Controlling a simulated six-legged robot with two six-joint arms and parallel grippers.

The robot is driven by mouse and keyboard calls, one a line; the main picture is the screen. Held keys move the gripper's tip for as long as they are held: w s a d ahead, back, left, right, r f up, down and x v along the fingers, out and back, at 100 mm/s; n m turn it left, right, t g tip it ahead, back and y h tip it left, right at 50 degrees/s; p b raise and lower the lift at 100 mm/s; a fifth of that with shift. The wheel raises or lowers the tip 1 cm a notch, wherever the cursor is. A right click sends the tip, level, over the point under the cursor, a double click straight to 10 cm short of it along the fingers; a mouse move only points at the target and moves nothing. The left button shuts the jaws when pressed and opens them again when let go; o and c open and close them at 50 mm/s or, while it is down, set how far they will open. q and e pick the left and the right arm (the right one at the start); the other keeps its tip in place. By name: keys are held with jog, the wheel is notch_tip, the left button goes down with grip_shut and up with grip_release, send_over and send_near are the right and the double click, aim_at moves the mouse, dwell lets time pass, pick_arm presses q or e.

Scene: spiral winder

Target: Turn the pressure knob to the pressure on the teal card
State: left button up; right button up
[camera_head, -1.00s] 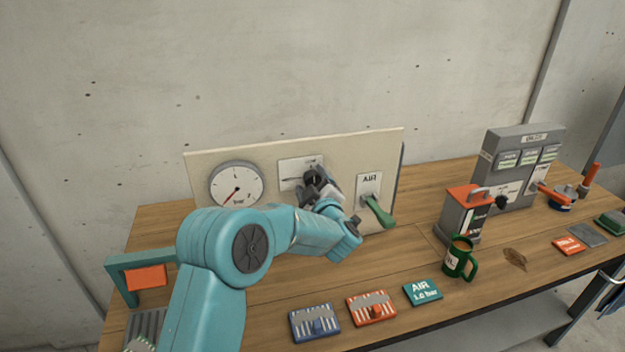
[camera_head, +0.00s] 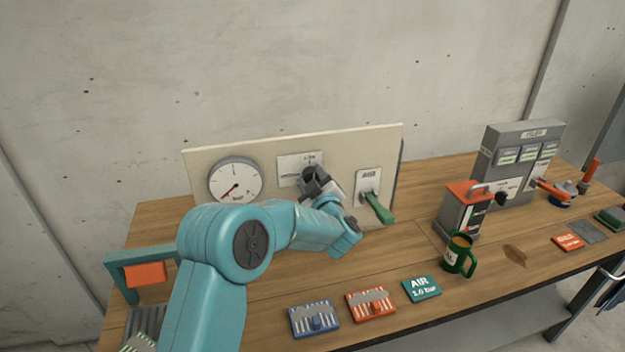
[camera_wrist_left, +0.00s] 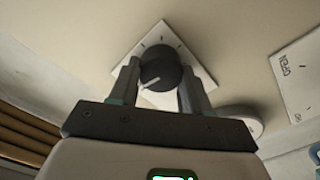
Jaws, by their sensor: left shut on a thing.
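The pressure knob (camera_wrist_left: 160,70) is a round black knob with a pale pointer mark, on a white diamond-looking plate (camera_wrist_left: 176,42) in the left wrist view. My left gripper (camera_wrist_left: 160,80) is shut on it, one finger on each side. In the head view, my left gripper (camera_head: 318,184) is at the upright panel (camera_head: 335,150) and hides the knob. The round gauge (camera_head: 236,172) left of it has its red needle pointing to the lower left. The teal card (camera_head: 421,288) lies flat at the front of the table and reads AIR with a blurred bar figure. My right gripper is not in view.
A green lever (camera_head: 379,209) sticks out of the panel just right of my gripper. A green mug (camera_head: 457,262), a red-topped grey box (camera_head: 461,220), and blue (camera_head: 313,318) and orange (camera_head: 370,304) cards stand or lie to the right and front. Bare wood lies between.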

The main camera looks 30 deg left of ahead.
pick_arm(q)
jog(key=m, duration=0.3)
jog(key=m+p, duration=0.1)
jog(key=m, duration=0.1)
jog(key=shift+r, duration=0.25)
jog(key=m+p, duration=0.1)
jog(key=m, duration=0.2)
jog(key=m+p, duration=0.1)
jog(key=m, duration=0.2)
jog(key=shift+w+d+m, duration=0.1)
jog(key=shift+w+m, duration=0.1)
jog(key=shift+m, duration=0.1)
jog(key=o, duration=1.1)
jog(key=shift+c, duration=0.2)
jog(key=shift+f, duration=0.15)
jog(key=b+v, duration=0.4)
jog(key=v, duration=1.2)
jog(key=shift+d, duration=0.15)
